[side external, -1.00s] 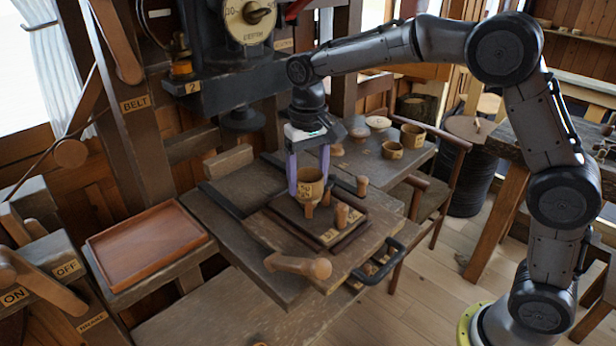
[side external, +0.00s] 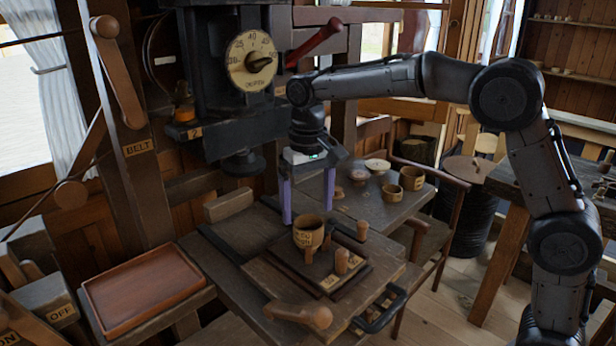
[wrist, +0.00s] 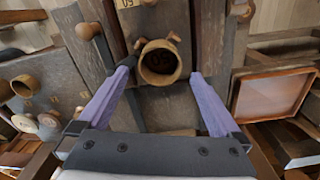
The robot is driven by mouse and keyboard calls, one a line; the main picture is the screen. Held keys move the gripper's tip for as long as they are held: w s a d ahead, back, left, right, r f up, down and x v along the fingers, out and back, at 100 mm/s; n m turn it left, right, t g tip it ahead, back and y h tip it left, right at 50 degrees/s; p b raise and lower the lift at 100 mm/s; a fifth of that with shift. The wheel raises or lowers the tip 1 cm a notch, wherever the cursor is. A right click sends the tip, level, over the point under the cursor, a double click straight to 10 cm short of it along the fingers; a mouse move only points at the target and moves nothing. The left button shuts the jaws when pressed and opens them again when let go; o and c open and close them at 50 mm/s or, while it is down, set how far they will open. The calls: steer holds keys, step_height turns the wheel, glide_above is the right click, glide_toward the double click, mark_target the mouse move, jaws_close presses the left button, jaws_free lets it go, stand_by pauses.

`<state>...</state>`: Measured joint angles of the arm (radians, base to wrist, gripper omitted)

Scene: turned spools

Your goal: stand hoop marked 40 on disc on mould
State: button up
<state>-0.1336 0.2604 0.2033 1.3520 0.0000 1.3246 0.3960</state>
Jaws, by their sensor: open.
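A wooden hoop (side external: 308,232) stands upright on the mould (side external: 330,283), a dark board with short pegs, on the press bed. Its side label is too blurred to read surely. Two more hoops, one nearer (side external: 390,189) and one farther (side external: 412,178), stand on the side table. Round discs, one pale (side external: 377,166) and one reddish (side external: 358,175), lie near them.
The press head (side external: 240,160) hangs behind left of my gripper. An empty wooden tray (side external: 148,289) lies at left. A round handle (side external: 318,317) sticks out in front.

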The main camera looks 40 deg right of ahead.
step_height(320, 180, up, 8)
steer(key=f, duration=0.1)
steer(key=s+d+r+n+t, duration=0.1)
steer(key=s+d, duration=0.1)
steer(key=s, duration=0.5)
steer(key=s+d+r+t, duration=0.1)
steer(key=s+d+t, duration=0.1)
steer(key=s, duration=0.5)
steer(key=s+d+f+n+t, duration=0.1)
steer(key=s+f, duration=0.3)
steer(key=s, duration=0.3)
steer(key=s+d+f+n+t, duration=0.1)
steer(key=s+f, duration=0.3)
steer(key=s, duration=0.2)
steer(key=shift+s+f+t, duration=0.3)
steer(key=shift+s, duration=0.05)
